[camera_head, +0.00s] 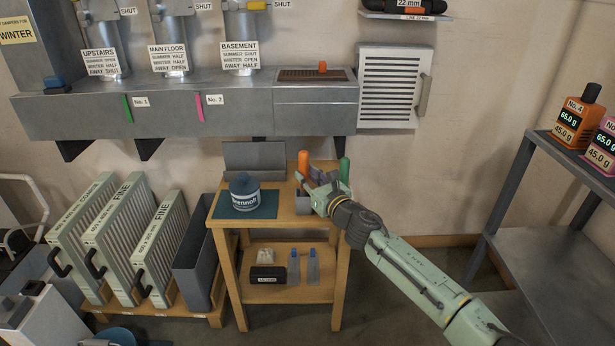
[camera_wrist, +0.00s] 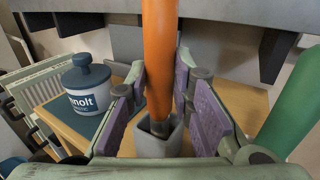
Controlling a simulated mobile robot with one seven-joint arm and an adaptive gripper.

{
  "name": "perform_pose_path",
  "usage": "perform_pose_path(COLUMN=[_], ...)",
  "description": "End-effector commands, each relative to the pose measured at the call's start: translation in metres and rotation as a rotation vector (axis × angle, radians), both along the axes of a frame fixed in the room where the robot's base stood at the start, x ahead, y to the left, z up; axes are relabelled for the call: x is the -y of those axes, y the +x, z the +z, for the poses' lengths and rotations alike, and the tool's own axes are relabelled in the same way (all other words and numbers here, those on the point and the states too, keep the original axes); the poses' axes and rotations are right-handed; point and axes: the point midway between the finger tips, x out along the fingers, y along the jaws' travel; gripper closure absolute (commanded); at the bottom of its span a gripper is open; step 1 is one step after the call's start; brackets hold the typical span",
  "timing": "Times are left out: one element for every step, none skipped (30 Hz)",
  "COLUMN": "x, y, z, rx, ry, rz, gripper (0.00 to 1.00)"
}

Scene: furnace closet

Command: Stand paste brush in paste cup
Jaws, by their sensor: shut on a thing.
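An orange handle (camera_wrist: 160,55), which I take for the paste brush, stands nearly upright between my gripper's purple-padded fingers (camera_wrist: 160,92). My gripper is shut on it, and its top also shows in the head view (camera_head: 303,162). Its lower end is at the dark mouth of a small grey square cup (camera_wrist: 150,148), seemingly just inside; how deep is hidden. The cup shows on the wooden stand in the head view (camera_head: 303,205). My gripper (camera_head: 316,188) is above the stand's right part and hides some of the brush.
A dark-lidded paste jar (camera_head: 244,192) stands on a teal mat (camera_head: 268,203) to the left. A green handle (camera_head: 344,170) stands close right of my gripper. The grey duct (camera_head: 190,105) runs behind, above the stand. Filters (camera_head: 160,245) stand to the left.

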Motion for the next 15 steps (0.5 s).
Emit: perform_pose_path(x=[0.0,0.0,0.0,0.0,0.0,0.0,0.0,0.0,0.0,0.0,0.0,0.0,0.0,0.0,0.0], y=[0.0,0.0,0.0,0.0,0.0,0.0,0.0,0.0,0.0,0.0,0.0,0.0,0.0,0.0,0.0], z=[-0.003,-0.003,-0.004,-0.005,-0.006,-0.007,-0.008,-0.008,-0.009,-0.01,-0.011,-0.012,-0.013,-0.013,-0.014], rx=[0.0,0.0,0.0,0.0,0.0,0.0,0.0,0.0,0.0,0.0,0.0,0.0,0.0,0.0,0.0], ry=[0.0,0.0,0.0,0.001,0.001,0.0,0.0,0.0,0.0,0.0,0.0,0.0,-0.001,-0.001,-0.001], rz=[0.0,0.0,0.0,0.0,0.0,0.0,0.0,0.0,0.0,0.0,0.0,0.0,0.0,0.0,0.0], gripper=[1.0,1.0,1.0,1.0,1.0,1.0,1.0,1.0,1.0,1.0,1.0,1.0,1.0,1.0,1.0])
